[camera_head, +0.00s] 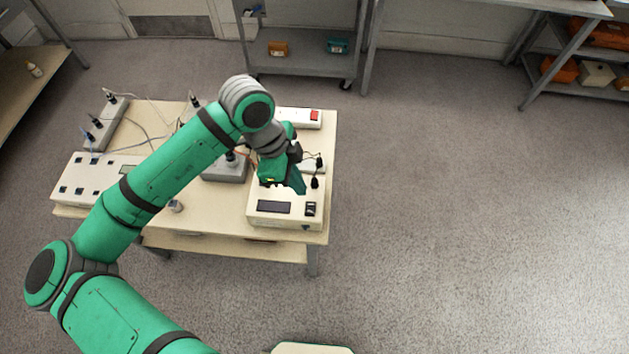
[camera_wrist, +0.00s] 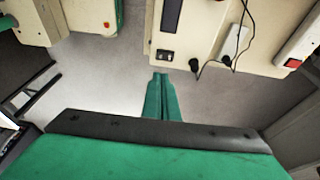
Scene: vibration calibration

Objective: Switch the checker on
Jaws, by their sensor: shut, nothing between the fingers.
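The checker, a cream box (camera_head: 258,220), sits at the front right of the table with a dark display (camera_head: 274,207) and a small black switch (camera_head: 310,209) on top. In the wrist view the checker (camera_wrist: 200,35) is at the top, with its display (camera_wrist: 172,15) and the black switch (camera_wrist: 165,55) near its edge. I cannot tell the switch's position. My gripper (camera_head: 300,189) is shut and empty over the checker, behind the switch in the head view. In the wrist view the green fingertips (camera_wrist: 160,77) lie just below the switch; the gap in height is unclear.
A white power strip with a red switch (camera_head: 314,115) is at the table's back right. A white adapter (camera_wrist: 235,40) and black plugs with cables are beside the checker. A cream box with several sockets (camera_head: 75,185) stands at the left. Floor right of the table is clear.

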